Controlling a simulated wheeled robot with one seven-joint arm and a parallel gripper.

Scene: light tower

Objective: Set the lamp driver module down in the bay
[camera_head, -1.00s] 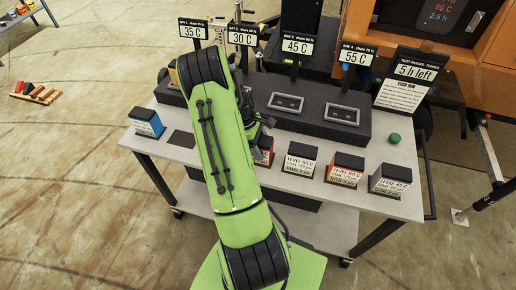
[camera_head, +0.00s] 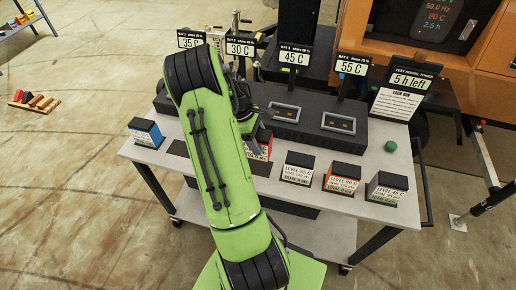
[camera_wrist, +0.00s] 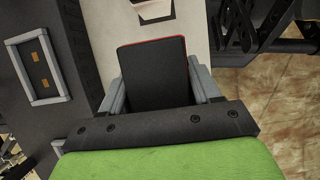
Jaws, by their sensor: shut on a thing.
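My gripper (camera_wrist: 156,88) is shut on a lamp driver module (camera_wrist: 152,68) with a dark top and a red edge, seen between the two grey fingers in the wrist view. In the head view a red-and-white part of the module (camera_head: 258,150) shows beside my green arm, which hides the rest. Its height above the table is hard to tell. The dark bay block (camera_head: 375,132) runs along the back of the table. Two framed bays show right of my arm, under the 45 C (camera_head: 284,112) and 55 C (camera_head: 338,122) signs. A framed bay (camera_wrist: 38,68) also shows left in the wrist view.
A blue module (camera_head: 146,132) stands at the table's left. White (camera_head: 298,168), orange (camera_head: 342,179) and grey (camera_head: 387,188) modules stand along the front right. My arm hides the left bays.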

